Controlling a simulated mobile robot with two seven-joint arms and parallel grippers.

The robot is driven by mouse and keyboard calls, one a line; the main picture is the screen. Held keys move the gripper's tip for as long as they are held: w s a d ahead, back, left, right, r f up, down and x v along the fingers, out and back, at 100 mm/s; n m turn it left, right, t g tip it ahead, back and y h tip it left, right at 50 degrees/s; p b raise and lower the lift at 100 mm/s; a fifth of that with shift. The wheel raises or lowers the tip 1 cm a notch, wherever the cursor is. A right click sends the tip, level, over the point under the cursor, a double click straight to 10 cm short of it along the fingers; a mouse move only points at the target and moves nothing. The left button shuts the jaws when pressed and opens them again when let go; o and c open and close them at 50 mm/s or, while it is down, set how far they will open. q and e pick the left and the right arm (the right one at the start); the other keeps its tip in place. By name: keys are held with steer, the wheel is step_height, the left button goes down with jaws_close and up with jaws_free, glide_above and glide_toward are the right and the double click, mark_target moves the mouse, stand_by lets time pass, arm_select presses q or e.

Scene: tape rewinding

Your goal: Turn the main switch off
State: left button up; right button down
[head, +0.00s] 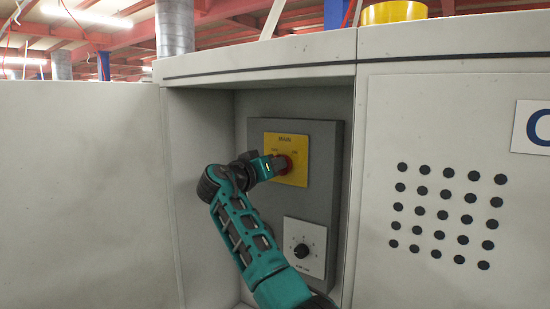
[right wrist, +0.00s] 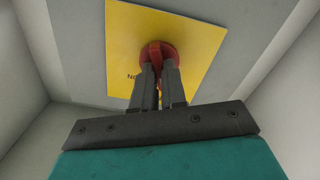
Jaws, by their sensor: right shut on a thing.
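The main switch is a red rotary knob (head: 286,164) on a yellow plate (head: 299,140) marked MAIN, fixed to a grey panel inside a recessed cabinet. My right gripper (head: 279,164) reaches up to it from below in the head view and covers part of the knob. In the right wrist view, the red knob (right wrist: 157,55) has a raised grip, and both fingers of my right gripper (right wrist: 157,78) are shut on that grip. The fingers hide part of the plate's lettering. My left gripper is not in view.
A black dial (head: 301,250) on a white plate sits lower on the same panel. The recess has a left side wall (head: 205,130) and a right edge close to the panel. A cabinet front with black holes (head: 445,215) stands to the right.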

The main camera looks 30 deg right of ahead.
steer(key=shift+n+p, duration=1.05)
steer(key=shift+n, duration=0.65)
steer(key=c, duration=1.2)
jaws_free()
steer(key=b+v, duration=0.1)
steer(key=v, duration=1.2)
steer(key=shift+f+b, duration=0.1)
steer(key=shift+b, duration=0.25)
